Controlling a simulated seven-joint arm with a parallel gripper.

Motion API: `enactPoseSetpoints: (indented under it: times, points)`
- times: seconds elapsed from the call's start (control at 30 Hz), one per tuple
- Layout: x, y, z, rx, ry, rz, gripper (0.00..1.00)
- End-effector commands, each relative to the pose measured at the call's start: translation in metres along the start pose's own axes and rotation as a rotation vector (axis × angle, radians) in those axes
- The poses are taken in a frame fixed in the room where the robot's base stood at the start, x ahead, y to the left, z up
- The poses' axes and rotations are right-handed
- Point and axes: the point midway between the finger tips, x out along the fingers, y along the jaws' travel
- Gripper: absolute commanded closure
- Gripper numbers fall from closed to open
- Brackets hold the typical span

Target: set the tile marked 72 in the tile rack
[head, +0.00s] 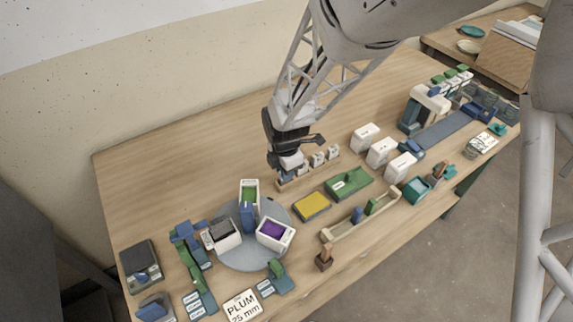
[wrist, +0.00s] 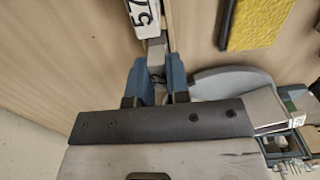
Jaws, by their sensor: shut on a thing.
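My gripper (head: 287,160) is over the left end of the wooden tile rack (head: 311,172) in the head view. In the wrist view its two blue fingers (wrist: 156,82) are shut on a small pale grey-white tile (wrist: 155,52); no number on it can be read. The held tile shows as a white block (head: 291,162) in the head view. I cannot tell whether it touches the rack. White tiles (head: 318,158) stand in the rack to its right. In the wrist view, a white tile with black digits, seemingly 75 (wrist: 143,14), is just beyond the held one.
A yellow-topped block (head: 312,206) and a green block (head: 349,183) lie in front of the rack. A grey round turntable (head: 245,259) with buckets is at front left. White boxes (head: 381,152) stand to the right. The table behind and left of the rack is clear.

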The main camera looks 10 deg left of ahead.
Motion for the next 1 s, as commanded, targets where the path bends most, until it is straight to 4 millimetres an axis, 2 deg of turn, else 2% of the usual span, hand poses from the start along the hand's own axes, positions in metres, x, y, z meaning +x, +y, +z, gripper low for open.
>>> enactPoseSetpoints:
  times: [0.27, 0.3, 0.47, 0.5, 0.77, 1.0]
  points:
    - [0.0030, 0.0001, 0.0000, 0.000, 0.000, 0.000, 1.00]
    - [0.0030, 0.0001, 0.0000, 0.000, 0.000, 0.000, 0.80]
    - [0.0029, 0.0001, 0.0000, 0.000, 0.000, 0.000, 0.56]
    - [0.0029, 0.0001, 0.0000, 0.000, 0.000, 0.000, 0.54]
    - [0.0027, 0.0000, 0.0000, 0.000, 0.000, 0.000, 0.54]
    - [-0.0068, 0.0004, 0.0001, 0.000, 0.000, 0.001, 0.54]
